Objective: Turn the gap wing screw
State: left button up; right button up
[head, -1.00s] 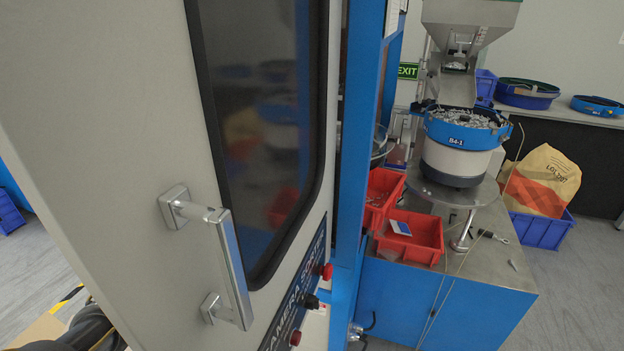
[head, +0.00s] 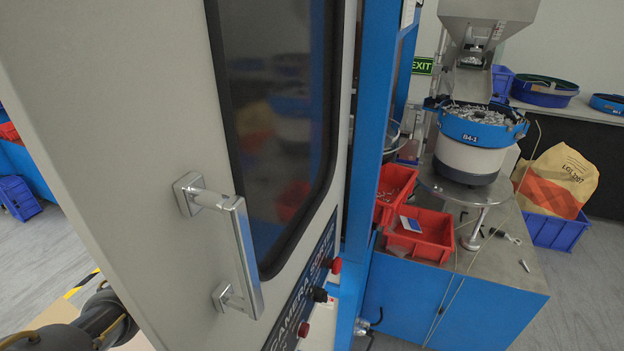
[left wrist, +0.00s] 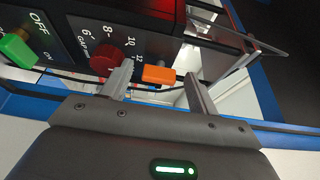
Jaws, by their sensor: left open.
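In the left wrist view, a dark panel carries a scale with the numbers 6, 8, 10 and 12 and lettering that seems to read GAP. A round red knob (left wrist: 104,60) sits by the scale, partly behind one finger. An orange tab (left wrist: 158,74) shows between the fingers of my left gripper (left wrist: 160,72). The gripper is open, and no grip on the tab shows. I cannot tell which of these two parts is the wing screw. In the head view, the left gripper is hidden behind the cabinet door. My right gripper is in no view.
A green OFF/ON switch (left wrist: 16,50) is left of the scale. In the head view, the grey cabinet door (head: 130,150) with a metal handle (head: 243,255) fills the left. Red bins (head: 420,235) and a bowl feeder (head: 470,135) stand on the right.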

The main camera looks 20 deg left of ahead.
pick_arm(q)
jog(key=b+v, duration=0.3)
jog(key=v, duration=0.7)
jog(key=shift+s+a+f, duration=0.1)
